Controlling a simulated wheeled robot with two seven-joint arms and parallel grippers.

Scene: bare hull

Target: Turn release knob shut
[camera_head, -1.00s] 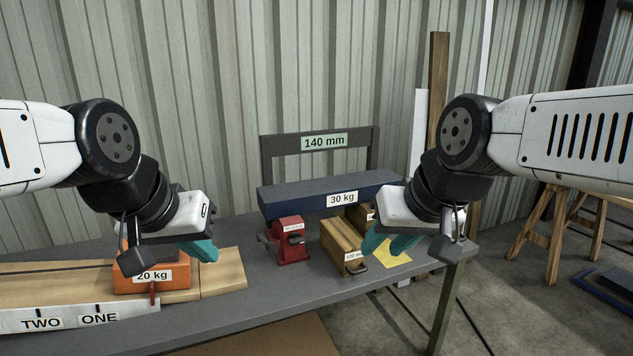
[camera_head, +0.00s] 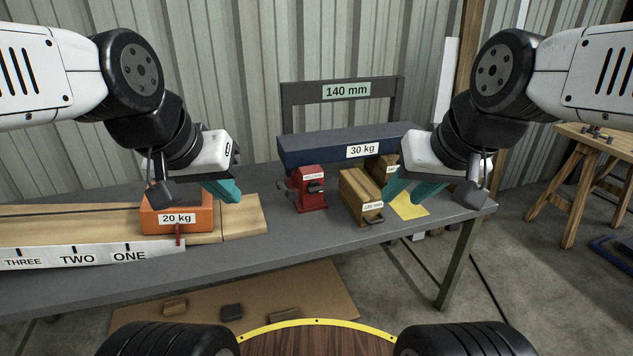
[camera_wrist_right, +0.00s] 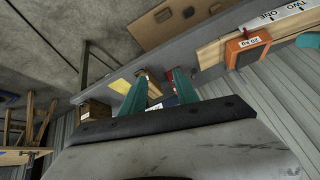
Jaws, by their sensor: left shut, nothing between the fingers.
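A red jack-like device (camera_head: 309,198) stands on the grey bench under the blue 30 kg beam (camera_head: 310,151). A small dark knob (camera_head: 316,187) shows on its front, below a white label too small to read. Whether the knob is open or shut cannot be told. My left gripper (camera_head: 226,192), teal-fingered, is shut and empty, to the left of the device and near the orange 20 kg block (camera_head: 165,217). My right gripper (camera_head: 405,192) is open and empty, to the right of the device and in front of the wooden blocks; its spread fingers also show in the right wrist view (camera_wrist_right: 161,76).
A wooden block with a handle (camera_head: 356,196) stands right of the device. A dark frame marked 140 mm (camera_head: 290,98) rises behind. A yellow sheet (camera_head: 408,207) lies near the bench's right end. The bench front (camera_head: 290,235) is clear. A wooden trestle (camera_head: 577,185) stands right.

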